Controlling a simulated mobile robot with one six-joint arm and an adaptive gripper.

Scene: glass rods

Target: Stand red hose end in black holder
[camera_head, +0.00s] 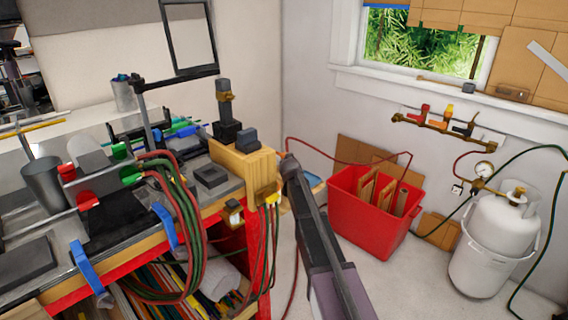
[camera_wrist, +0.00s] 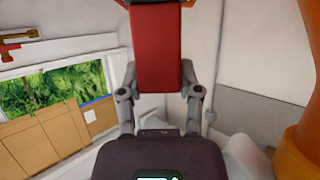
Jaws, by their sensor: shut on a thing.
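A red block-like piece (camera_wrist: 160,50), which looks like the red hose end, sits between the two grey fingers of my gripper (camera_wrist: 160,92) in the wrist view. My gripper is shut on it. The far end of the red piece runs to the top edge, beside a dark and orange part. In the head view my dark arm (camera_head: 322,245) reaches up from the bottom; I cannot make out its fingers or the held piece there. A low square black block (camera_head: 211,175) on the workbench looks like the black holder; other black blocks stand behind it.
The cluttered workbench (camera_head: 35,255) has red and green hoses (camera_head: 183,215) draped over its front. A red bin (camera_head: 365,222) and white gas cylinder (camera_head: 490,245) stand right; floor between is partly clear.

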